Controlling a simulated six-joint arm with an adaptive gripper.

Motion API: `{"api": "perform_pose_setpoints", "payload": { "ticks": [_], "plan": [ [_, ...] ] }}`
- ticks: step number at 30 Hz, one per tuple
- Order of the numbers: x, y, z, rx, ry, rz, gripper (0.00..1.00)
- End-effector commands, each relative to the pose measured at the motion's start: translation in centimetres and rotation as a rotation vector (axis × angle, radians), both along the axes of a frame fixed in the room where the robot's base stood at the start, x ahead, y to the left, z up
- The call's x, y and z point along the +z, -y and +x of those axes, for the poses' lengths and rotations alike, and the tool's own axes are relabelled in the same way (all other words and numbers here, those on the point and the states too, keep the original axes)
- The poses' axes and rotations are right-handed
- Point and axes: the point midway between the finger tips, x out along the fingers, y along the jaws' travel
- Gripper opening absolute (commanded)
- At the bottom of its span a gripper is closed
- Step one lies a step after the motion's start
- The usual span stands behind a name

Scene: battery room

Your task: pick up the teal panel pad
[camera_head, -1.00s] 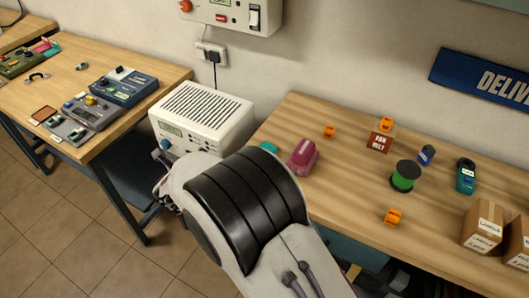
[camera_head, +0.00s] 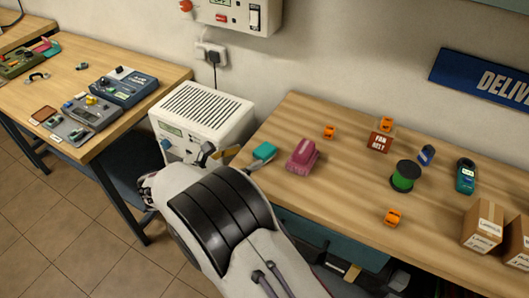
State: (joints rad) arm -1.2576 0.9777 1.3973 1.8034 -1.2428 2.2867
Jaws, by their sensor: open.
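A small teal block (camera_head: 264,150), which looks like the teal panel pad, lies on the right wooden bench near its left end, just left of a maroon object. My gripper (camera_head: 234,158) is open at the left end of this bench, with one finger in front of the white unit and the other just below the teal block. Nothing shows between the fingers. My arm hides part of the gripper and the bench's front left edge. I cannot tell whether the finger touches the block.
The maroon object (camera_head: 302,156) stands close beside the teal block. The white vented unit (camera_head: 200,118) is left of the bench. A green spool (camera_head: 405,176), orange clips (camera_head: 392,217), a teal device (camera_head: 466,176) and cardboard boxes (camera_head: 483,224) are farther right.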

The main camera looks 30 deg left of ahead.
Motion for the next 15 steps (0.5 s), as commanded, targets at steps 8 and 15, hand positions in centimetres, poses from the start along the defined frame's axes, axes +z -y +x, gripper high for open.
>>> {"api": "perform_pose_setpoints", "payload": {
  "ticks": [8,15],
  "plan": [
    [0.04,-0.01,0.02,-0.014,0.009,0.034,0.53],
    [-0.05,0.03,0.2,-0.013,0.009,0.032,0.53]
  ]
}}
